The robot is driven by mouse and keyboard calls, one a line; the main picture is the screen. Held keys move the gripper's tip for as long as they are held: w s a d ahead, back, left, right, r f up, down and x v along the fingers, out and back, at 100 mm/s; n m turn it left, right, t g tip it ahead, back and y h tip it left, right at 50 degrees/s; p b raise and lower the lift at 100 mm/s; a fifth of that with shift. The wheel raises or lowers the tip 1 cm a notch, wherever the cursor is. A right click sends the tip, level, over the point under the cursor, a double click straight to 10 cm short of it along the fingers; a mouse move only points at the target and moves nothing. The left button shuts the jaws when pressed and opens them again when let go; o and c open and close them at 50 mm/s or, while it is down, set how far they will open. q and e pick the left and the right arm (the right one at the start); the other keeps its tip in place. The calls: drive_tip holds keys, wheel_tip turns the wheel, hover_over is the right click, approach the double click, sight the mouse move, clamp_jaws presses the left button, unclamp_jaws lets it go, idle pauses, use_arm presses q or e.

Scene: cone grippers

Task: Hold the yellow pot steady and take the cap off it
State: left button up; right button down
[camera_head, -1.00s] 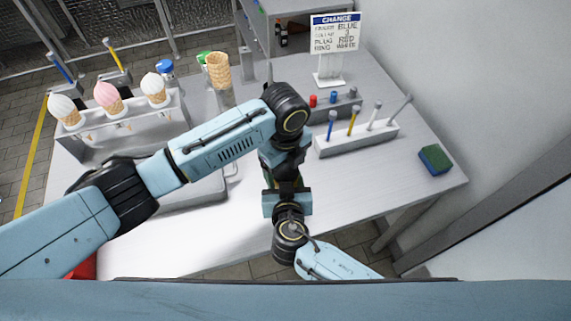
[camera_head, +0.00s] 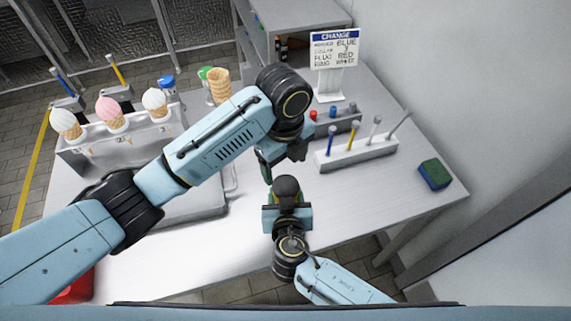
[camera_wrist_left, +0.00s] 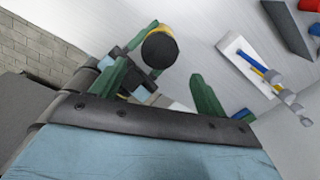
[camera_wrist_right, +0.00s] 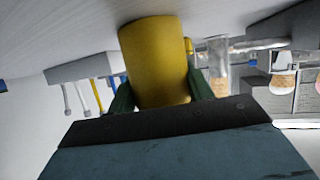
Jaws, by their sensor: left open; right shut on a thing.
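The yellow pot (camera_wrist_right: 155,55) stands between the green fingers of my right gripper (camera_wrist_right: 158,92), which is shut on it. The black cap (camera_head: 285,186) sits on top of the pot in the head view. In the left wrist view the cap (camera_wrist_left: 159,50) is a dark round top with a thin yellow rim of the pot beside it. My left gripper (camera_wrist_left: 162,84) is open and empty, its green fingers spread apart. In the head view my left gripper (camera_head: 278,158) is just beyond the cap and apart from it. The cap is out of sight in the right wrist view.
A rack of ice cream cones (camera_head: 118,135) stands at the left. A white block with coloured pegs (camera_head: 357,150), a change sign (camera_head: 335,50) and a blue-green sponge (camera_head: 434,174) are at the right. The tabletop (camera_head: 345,200) right of the pot is clear.

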sight(285, 185)
use_arm(q)
wheel_tip(285, 185, down, 7)
drive_tip(key=shift+f, duration=0.15)
idle(0.4)
drive_tip(key=c, duration=0.9)
drive_tip(key=o, duration=1)
use_arm(e)
drive_tip(key=shift+f, duration=0.1)
use_arm(q)
drive_tip(key=shift+r, duration=2.3)
use_arm(e)
drive_tip(key=c, duration=0.5)
unclamp_jaws()
